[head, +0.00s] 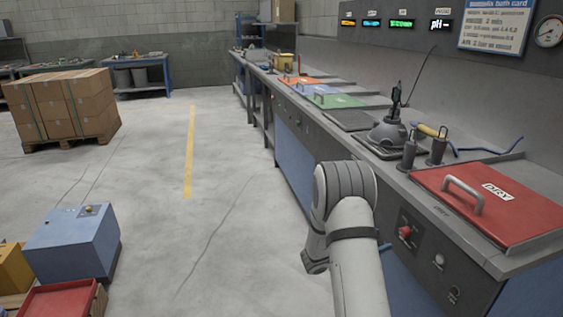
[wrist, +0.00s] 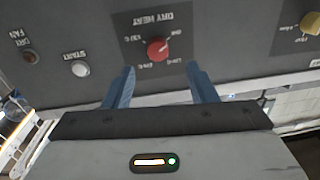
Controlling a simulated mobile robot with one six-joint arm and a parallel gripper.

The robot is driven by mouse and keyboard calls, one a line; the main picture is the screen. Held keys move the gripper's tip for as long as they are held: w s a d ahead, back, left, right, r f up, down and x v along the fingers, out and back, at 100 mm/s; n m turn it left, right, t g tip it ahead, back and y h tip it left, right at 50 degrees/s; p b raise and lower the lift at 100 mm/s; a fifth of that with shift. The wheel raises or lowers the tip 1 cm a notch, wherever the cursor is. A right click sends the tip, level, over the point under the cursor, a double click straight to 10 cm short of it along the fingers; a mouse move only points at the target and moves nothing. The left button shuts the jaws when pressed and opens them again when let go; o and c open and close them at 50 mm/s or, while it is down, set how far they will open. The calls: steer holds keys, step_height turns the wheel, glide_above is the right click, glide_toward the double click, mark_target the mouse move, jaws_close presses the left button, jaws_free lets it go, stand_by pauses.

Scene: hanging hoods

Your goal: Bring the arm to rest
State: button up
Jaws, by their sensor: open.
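My gripper (wrist: 160,68) shows in the wrist view with its two blue fingers apart and nothing between them. Past the fingertips is a dark control panel, seen upside down, with a red DRY HEAT knob (wrist: 158,49). The knob appears between the fingers; I cannot tell how far off it is. In the head view my arm (head: 352,235) is bent in front of the bench, and my gripper is hidden behind it. The same panel on the bench front shows a red knob (head: 405,231) just right of my arm.
A red DRY lid (head: 490,205) with a handle covers the near end of the bench. Green (head: 338,101) and orange (head: 298,83) lids lie farther along. A blue box (head: 72,245) stands lower left, and a pallet of cartons (head: 62,105) behind it. The floor between is clear.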

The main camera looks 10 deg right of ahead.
steer(key=w+a+r+n+t+y+p, duration=0.25)
steer(key=w+r+t+y, duration=0.2)
steer(key=r, duration=0.35)
steer(key=s+a+r+n+t+y+p, duration=0.1)
steer(key=a+r+n+t+y+p, duration=0.3)
steer(key=a+r+n+y+p, duration=0.8)
steer(key=s+a+r+g+y+b, duration=0.25)
steer(key=s+a+r, duration=0.45)
steer(key=s+a, duration=0.45)
steer(key=s+r+n+g+p, duration=0.1)
steer(key=s+g+p, duration=0.1)
steer(key=s, duration=0.7)
steer(key=s+r+n+g+h+p, duration=0.1)
steer(key=s+r+g+p, duration=0.1)
steer(key=s, duration=0.8)
steer(key=shift+a+r+g+p, duration=0.3)
steer(key=shift+g+p, duration=0.15)
steer(key=shift+g, duration=0.55)
steer(key=shift+n, duration=0.25)
